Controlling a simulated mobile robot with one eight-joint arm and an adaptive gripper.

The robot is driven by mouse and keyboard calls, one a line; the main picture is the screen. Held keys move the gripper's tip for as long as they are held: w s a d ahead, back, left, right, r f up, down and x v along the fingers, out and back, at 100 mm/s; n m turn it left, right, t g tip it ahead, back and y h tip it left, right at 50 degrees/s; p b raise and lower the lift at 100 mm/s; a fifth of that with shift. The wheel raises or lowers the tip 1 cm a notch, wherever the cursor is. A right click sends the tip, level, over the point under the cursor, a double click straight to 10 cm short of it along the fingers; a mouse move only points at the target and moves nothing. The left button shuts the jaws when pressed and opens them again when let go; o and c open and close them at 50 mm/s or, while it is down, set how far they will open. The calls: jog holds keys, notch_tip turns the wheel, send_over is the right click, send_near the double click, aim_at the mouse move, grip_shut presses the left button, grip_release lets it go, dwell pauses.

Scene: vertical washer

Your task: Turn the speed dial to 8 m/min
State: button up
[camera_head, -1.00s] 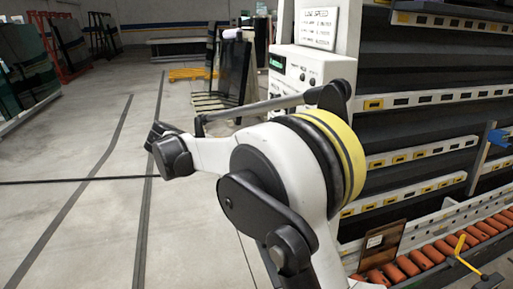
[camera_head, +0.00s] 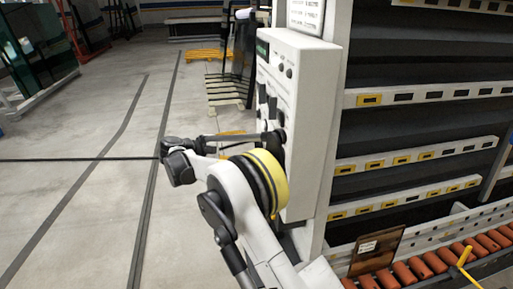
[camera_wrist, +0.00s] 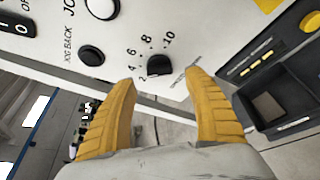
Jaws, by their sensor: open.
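The speed dial (camera_wrist: 159,66) is a small black knob on the white control panel (camera_wrist: 75,22) in the wrist view. The numbers 2, 4, 6, 8 and 10 run around it; I cannot clearly tell which its pointer faces. My gripper (camera_wrist: 163,80) is open, its two yellow fingers reaching up toward the panel on either side below the dial. The dial lies between the fingertip lines, and I see no clear contact. In the head view the panel (camera_head: 309,120) stands behind my arm, which hides its lower part and the dial.
Open floor (camera_head: 90,215) lies to the left.

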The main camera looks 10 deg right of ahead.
aim_at(255, 143)
jog(key=x, duration=0.5)
jog(key=shift+b, duration=0.3)
jog(key=shift+a, duration=0.1)
jog(key=c, duration=1.2)
